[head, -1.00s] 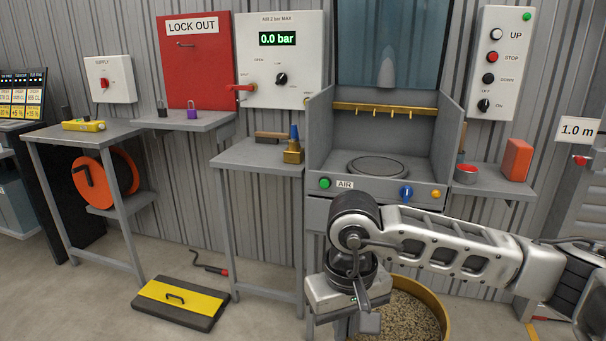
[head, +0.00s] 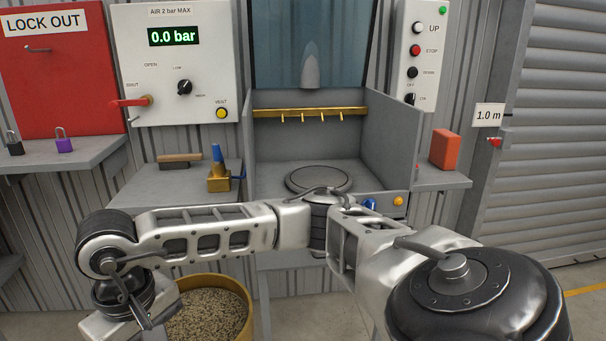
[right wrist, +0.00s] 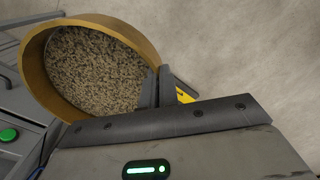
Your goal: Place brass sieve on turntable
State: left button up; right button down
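The brass sieve (head: 235,283), a round brass-walled pan full of grainy stones, is low at the lower left of the head view, held out in front of the bench. In the right wrist view the sieve (right wrist: 36,72) fills the upper left. My right gripper (right wrist: 162,87) is shut on its rim, one finger inside the wall and one outside. In the head view the fingertips are hidden. The turntable (head: 319,177), a bare grey disc, sits in the open-fronted booth, its front edge partly behind my arm. My left gripper is not in view.
Booth side walls (head: 393,143) flank the turntable, and a brass bar with nozzles (head: 309,113) hangs above and behind it. A brass block with a blue top (head: 218,178) and a brush (head: 180,160) lie on the left shelf. An orange block (head: 445,149) stands right.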

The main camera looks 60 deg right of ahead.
aim_at(319, 177)
jog(key=z, duration=0.6)
jog(key=i, duration=0.85)
jog(key=z, duration=0.85)
